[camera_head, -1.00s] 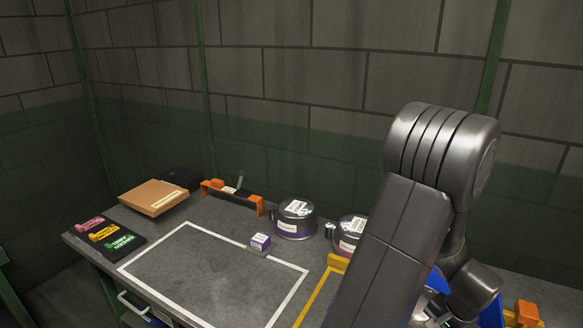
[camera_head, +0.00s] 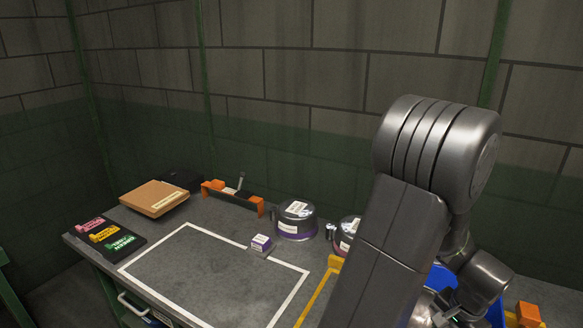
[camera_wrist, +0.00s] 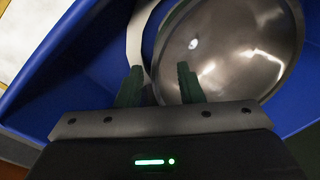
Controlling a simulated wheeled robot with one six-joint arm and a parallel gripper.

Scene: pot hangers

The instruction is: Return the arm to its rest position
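My gripper (camera_wrist: 160,68) shows in the wrist view with its two dark green fingers apart. A shiny metal pot or lid (camera_wrist: 235,45) lies just beyond the fingers inside a blue bin (camera_wrist: 60,70). A pale curved band (camera_wrist: 138,35) runs beside its left rim towards the gap between the fingers; I cannot tell if anything touches them. In the head view my arm (camera_head: 400,220) rises at the right and hides most of the blue bin (camera_head: 441,277). My fingertips cannot be made out there.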

